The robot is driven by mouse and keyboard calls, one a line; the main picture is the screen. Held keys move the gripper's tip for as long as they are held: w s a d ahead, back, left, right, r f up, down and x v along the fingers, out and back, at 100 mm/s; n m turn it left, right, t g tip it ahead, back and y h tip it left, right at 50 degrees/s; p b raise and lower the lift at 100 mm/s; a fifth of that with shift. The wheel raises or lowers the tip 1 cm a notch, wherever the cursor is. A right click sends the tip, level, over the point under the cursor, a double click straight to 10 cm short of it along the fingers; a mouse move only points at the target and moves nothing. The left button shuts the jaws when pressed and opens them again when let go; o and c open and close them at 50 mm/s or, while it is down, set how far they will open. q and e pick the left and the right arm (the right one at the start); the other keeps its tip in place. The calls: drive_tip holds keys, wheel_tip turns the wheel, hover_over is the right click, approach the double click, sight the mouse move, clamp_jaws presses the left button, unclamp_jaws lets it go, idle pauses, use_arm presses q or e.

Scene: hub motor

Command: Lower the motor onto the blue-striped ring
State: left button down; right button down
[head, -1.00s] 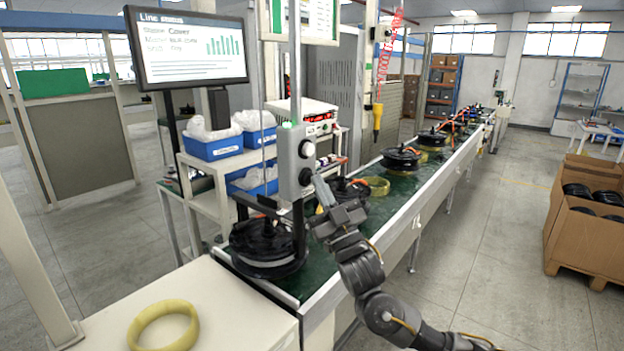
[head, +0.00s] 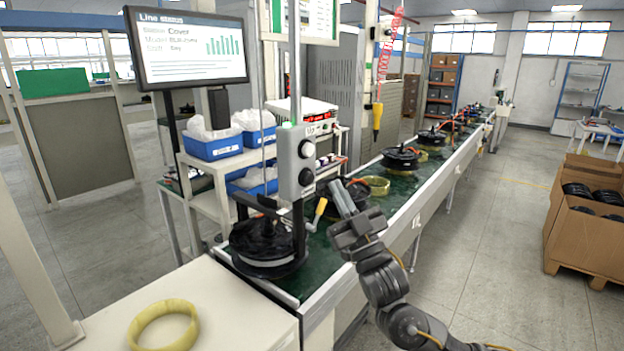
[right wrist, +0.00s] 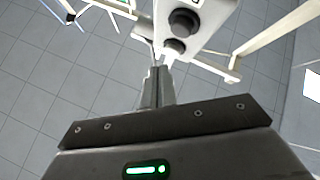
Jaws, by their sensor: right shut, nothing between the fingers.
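A black hub motor (head: 264,243) sits under an upright post fixture at the near end of the green conveyor. A plain yellow ring (head: 163,326) lies flat on the pale table at the front left. I see no blue stripe on it or on any other ring. My right gripper (head: 341,197) is shut and empty, to the right of the motor and of the yellow-tipped handle (head: 320,209). In the right wrist view, its closed fingers (right wrist: 159,75) point towards the grey knob box (right wrist: 193,20). My left gripper is out of view.
Further motors (head: 400,158) and yellow rings (head: 375,186) stand along the conveyor (head: 400,206). The knob box (head: 297,162) is on the post above the near motor. A cardboard bin (head: 585,245) stands right. The floor between bin and conveyor is clear.

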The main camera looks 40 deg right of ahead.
drive_tip(key=shift+s+d, duration=0.2)
drive_tip(key=shift+s, duration=0.6)
idle(0.4)
